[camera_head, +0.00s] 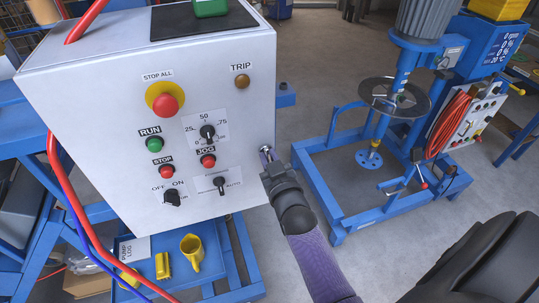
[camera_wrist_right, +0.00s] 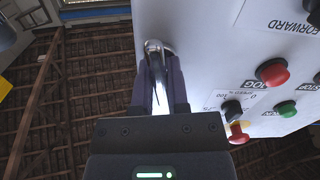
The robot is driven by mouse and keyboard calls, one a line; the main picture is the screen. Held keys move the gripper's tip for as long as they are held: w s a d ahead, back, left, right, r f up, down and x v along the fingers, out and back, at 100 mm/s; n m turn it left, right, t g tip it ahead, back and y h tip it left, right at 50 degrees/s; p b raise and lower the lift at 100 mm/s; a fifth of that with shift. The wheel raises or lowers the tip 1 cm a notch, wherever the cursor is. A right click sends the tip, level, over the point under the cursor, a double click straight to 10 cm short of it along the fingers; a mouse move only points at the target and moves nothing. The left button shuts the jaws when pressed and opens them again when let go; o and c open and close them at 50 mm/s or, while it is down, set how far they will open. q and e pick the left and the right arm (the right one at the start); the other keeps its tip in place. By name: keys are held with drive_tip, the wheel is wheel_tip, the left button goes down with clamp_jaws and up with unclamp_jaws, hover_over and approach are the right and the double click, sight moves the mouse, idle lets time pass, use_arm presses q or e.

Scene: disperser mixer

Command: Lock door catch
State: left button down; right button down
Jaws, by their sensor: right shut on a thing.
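The white control cabinet (camera_head: 110,100) fills the left half of the head view. The door catch (camera_head: 265,149) is a small metal part at the right edge of its front panel. In the wrist view the catch (camera_wrist_right: 158,46) is a shiny metal loop beside the white panel. My right gripper (camera_head: 268,160) reaches up to it from below right. Its purple fingers (camera_wrist_right: 162,85) are shut around the metal catch, and they partly hide it. The catch's exact position is hard to tell. My left gripper is not in view.
Buttons and knobs, including the red JOG button (camera_head: 208,161) and AUTO selector (camera_head: 221,184), lie left of the catch. The blue mixer frame (camera_head: 343,215) stands right, with grey floor between.

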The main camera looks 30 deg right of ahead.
drive_tip(key=shift+m, duration=1)
drive_tip(key=c, duration=0.6)
unclamp_jaws()
drive_tip(key=v, duration=1)
drive_tip(key=shift+w, duration=0.1)
